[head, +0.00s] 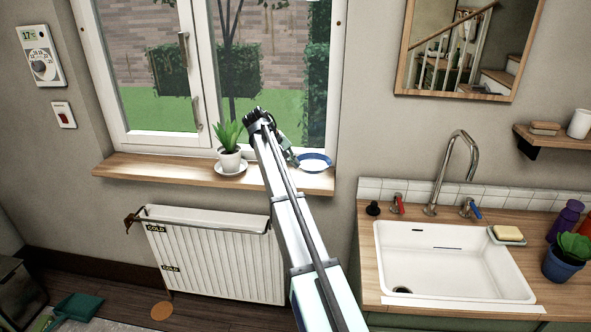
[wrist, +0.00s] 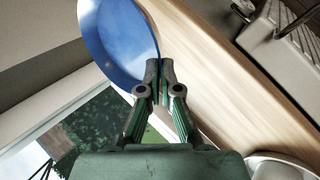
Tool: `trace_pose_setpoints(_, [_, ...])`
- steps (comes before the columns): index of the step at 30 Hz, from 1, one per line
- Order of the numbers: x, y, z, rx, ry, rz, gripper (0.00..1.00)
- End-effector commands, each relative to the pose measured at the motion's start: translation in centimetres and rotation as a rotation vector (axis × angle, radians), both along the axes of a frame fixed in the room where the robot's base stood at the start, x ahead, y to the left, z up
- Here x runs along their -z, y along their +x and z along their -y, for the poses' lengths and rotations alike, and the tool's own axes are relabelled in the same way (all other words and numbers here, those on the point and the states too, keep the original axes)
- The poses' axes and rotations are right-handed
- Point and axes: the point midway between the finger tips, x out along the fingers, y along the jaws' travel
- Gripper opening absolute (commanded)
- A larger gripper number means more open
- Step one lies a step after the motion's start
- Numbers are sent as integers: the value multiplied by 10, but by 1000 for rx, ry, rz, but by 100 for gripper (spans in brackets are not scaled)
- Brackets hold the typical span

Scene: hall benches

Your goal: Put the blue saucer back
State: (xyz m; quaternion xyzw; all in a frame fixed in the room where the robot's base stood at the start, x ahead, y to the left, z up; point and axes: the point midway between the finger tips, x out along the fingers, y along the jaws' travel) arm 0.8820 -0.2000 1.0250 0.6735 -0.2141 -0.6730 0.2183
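The blue saucer (head: 315,167) is at the right end of the wooden window sill (head: 130,166) in the head view, its middle pale with glare. In the wrist view the saucer (wrist: 115,35) is a blue disc at the top, partly past the sill's edge. My gripper (wrist: 160,68) has its fingertips almost together at the saucer's near rim, with the rim between them. In the head view my gripper (head: 292,158) is at the saucer's left side. I cannot tell whether the saucer rests on the sill or is just above it.
A potted plant (head: 229,140) on a white saucer (head: 230,168) stands left of my gripper on the sill. A radiator (head: 220,262) hangs below. The sink (head: 450,255), tap (head: 455,165) and soap (head: 508,233) are to the right. The sill's left part is clear.

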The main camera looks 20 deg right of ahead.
Motion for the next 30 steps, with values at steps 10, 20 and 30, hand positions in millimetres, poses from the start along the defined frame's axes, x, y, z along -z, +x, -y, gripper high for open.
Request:
trace_pose_setpoints(10, [18,38,22,0,1,-2,0])
trace_pose_setpoints(20, [42,38,22,0,0,-2,0])
trace_pose_setpoints(30, [70,43,25,1,0,1,0])
